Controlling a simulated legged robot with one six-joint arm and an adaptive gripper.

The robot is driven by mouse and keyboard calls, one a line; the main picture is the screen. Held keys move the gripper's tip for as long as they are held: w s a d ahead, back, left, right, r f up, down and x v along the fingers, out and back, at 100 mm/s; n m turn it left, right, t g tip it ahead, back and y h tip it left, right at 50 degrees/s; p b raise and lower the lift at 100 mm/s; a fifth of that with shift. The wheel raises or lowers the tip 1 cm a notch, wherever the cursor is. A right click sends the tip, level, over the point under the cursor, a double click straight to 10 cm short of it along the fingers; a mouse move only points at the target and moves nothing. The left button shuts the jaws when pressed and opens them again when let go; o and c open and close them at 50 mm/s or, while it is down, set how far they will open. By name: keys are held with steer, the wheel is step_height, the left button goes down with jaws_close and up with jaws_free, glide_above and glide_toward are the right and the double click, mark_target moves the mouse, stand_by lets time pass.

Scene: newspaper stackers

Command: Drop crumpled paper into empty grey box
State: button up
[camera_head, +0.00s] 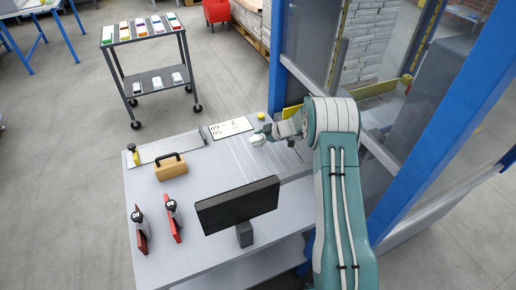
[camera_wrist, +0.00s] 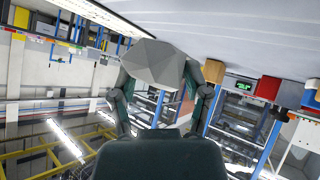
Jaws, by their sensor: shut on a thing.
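The crumpled paper (camera_wrist: 153,62) is a pale grey, faceted lump between the two fingers of my gripper (camera_wrist: 170,78) in the wrist view. My gripper is shut on it. In the head view my gripper (camera_head: 268,133) is over the far right part of the grey table, with the small whitish crumpled paper (camera_head: 257,140) at its tip. The paper appears to be just above the tabletop; the exact gap cannot be told. I cannot make out an empty grey box in either view.
On the table (camera_head: 215,180) are a black monitor (camera_head: 237,206), a tan block with a handle (camera_head: 171,166), two red-based tools (camera_head: 173,219), and a number sign (camera_head: 230,128). A blue-framed structure (camera_head: 277,70) stands close right. A shelf cart (camera_head: 150,60) stands far left; floor between is open.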

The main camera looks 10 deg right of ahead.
mark_target(251, 149)
steer(key=shift+d+f, duration=0.2)
steer(key=shift+f, duration=0.55)
step_height(251, 149, down, 3)
steer(key=shift+r, duration=0.1)
steer(key=shift+a+f, duration=0.1)
steer(key=shift+f, duration=0.2)
